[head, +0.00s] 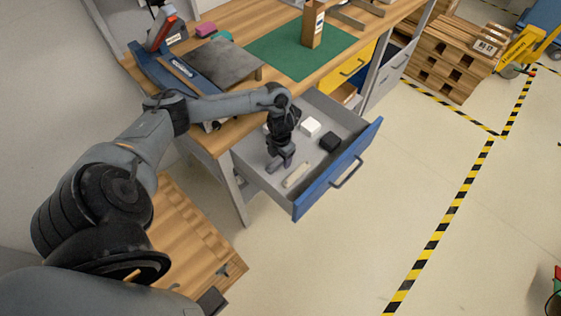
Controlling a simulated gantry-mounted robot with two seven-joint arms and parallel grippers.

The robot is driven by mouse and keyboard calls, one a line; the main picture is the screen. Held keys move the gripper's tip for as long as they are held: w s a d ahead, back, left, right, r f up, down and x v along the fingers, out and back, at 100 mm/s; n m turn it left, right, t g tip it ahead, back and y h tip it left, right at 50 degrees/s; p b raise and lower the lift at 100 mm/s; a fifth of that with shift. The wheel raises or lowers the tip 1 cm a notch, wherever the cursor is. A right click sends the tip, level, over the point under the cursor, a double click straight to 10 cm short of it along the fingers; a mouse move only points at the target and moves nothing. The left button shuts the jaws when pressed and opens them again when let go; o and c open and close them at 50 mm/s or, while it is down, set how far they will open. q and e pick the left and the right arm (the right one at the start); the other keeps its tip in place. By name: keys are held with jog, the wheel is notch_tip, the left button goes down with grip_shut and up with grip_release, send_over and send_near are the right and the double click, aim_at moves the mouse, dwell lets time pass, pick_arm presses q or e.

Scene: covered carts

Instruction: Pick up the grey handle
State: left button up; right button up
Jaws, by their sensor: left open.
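My left gripper (280,163) reaches down into the open blue-fronted drawer (372,137) of the workbench. It is open, and its fingertips are low over the left part of the drawer floor. A pale, narrow bar (296,175) lies just right of and below the fingertips, near the drawer's front left corner; it looks more beige than grey. I cannot tell whether this bar is the grey handle. Part of the drawer floor is hidden behind my gripper. A grey pull handle (348,174) is fixed to the drawer front. My right gripper is not in view.
The drawer also holds a white block (310,127) and a black block (330,141). On the bench (233,20) are a green mat (290,57), a brown box (313,28) and a blue tool (165,72). Wooden crates (450,55) stand right. The floor right of the drawer is clear.

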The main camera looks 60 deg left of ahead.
pick_arm(q)
grip_shut()
dwell(0.3)
jog(key=shift+r, duration=0.15)
